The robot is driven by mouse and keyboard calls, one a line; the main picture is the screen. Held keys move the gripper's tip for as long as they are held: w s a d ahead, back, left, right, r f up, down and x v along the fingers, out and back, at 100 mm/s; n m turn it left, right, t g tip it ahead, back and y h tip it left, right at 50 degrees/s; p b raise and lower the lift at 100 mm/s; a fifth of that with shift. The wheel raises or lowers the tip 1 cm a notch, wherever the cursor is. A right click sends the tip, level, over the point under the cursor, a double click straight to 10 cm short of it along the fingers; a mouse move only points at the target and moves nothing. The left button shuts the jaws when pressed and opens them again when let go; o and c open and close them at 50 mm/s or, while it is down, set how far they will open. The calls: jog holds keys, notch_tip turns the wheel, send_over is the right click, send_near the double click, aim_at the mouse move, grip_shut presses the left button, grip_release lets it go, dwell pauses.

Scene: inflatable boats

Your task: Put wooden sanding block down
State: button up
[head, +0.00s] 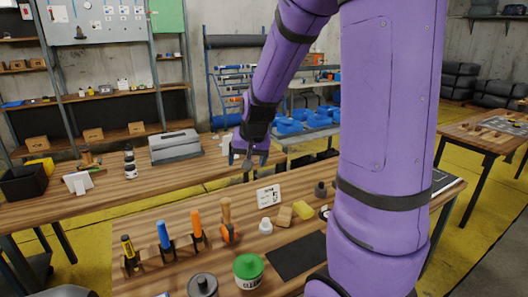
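My gripper (249,160) hangs above the wooden workbench, near the gap between the near and far benches. Its two fingers point down and look spread apart, and I see no wooden block between them. A small grey shape shows between the fingers, too small to make out. A small tan wooden block (284,217), which looks like the sanding block, lies on the near bench (180,280). It sits between a white-capped bottle and a yellow block, below and to the right of my gripper, and apart from it.
A yellow block (303,209), a white bottle (265,226), a printed card (268,196), a green-lidded jar (248,271) and a dark mat (298,256) stand or lie nearby. A tool rack (152,262) is at left. A grey toolbox (174,147) stands on the far bench.

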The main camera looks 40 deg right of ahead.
jog(key=s+a+r+n, duration=0.2)
jog(key=s+a+r, duration=0.2)
jog(key=s, duration=0.3)
jog(key=s+a+r+n, duration=0.2)
jog(key=s+a+r, duration=0.3)
jog(key=s, duration=0.2)
jog(key=s+a+r+n+y, duration=0.1)
jog(key=s+a+r, duration=0.3)
jog(key=s, duration=0.4)
jog(key=shift+a+r+n+t, duration=0.35)
jog(key=shift+r+n+t, duration=0.05)
jog(key=shift+n, duration=0.5)
jog(key=shift+o, duration=0.3)
